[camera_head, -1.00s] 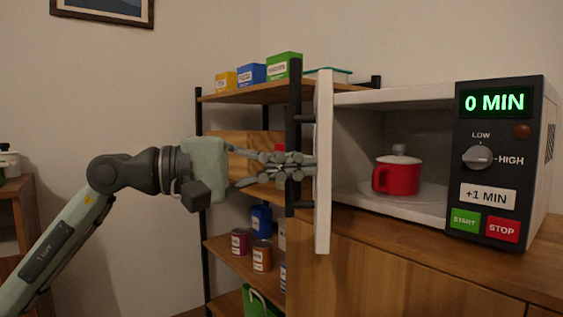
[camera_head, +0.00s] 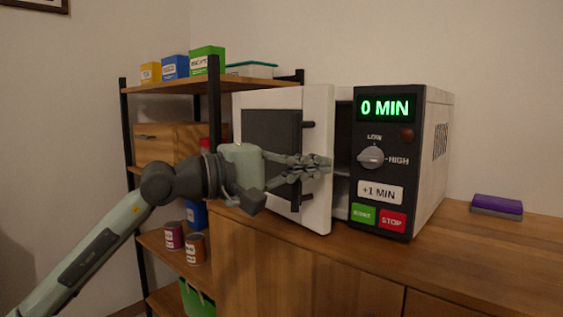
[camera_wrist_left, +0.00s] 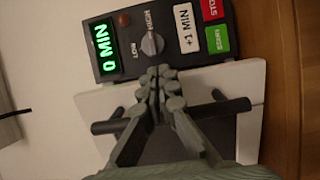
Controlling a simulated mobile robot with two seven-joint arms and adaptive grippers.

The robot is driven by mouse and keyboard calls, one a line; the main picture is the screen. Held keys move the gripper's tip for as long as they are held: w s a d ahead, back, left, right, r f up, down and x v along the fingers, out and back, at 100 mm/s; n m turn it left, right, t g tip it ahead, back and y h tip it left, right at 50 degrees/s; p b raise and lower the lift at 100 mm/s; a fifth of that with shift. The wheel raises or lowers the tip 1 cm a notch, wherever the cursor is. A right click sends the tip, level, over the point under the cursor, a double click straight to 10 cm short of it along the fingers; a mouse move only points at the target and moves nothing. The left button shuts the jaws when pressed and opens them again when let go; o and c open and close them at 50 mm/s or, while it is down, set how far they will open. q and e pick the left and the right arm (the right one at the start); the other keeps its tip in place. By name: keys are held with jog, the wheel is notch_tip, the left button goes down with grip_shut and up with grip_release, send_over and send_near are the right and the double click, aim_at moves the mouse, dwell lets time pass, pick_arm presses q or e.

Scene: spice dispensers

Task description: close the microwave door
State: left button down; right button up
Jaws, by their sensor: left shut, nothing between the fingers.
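The white microwave (camera_head: 435,150) stands on the wooden counter, its black control panel (camera_head: 382,215) reading 0 MIN. Its door (camera_head: 318,115), white with a dark window and a dark bar handle, is partly open, with a narrow dark gap between its free edge and the panel. My left gripper (camera_head: 325,165) is shut and empty, in front of the door near its free edge. In the left wrist view the shut fingertips (camera_wrist_left: 160,78) lie over the door (camera_wrist_left: 250,85) beside the handle (camera_wrist_left: 220,108); contact is hard to tell. The inside is mostly hidden. My right gripper is not in view.
A shelf rack (camera_head: 125,130) left of the microwave holds coloured boxes (camera_head: 207,62) on top and cans (camera_head: 195,248) lower down. A purple sponge (camera_head: 497,204) lies on the counter (camera_head: 480,245) at right. The counter's front right is clear.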

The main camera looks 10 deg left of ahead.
pick_arm(q)
jog(key=shift+w+x, duration=0.25)
jog(key=shift+x, duration=1.3)
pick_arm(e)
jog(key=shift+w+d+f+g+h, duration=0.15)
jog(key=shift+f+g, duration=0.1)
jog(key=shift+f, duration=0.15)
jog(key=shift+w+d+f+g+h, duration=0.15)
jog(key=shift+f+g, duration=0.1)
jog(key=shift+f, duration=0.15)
pick_arm(q)
jog(key=shift+a, duration=0.15)
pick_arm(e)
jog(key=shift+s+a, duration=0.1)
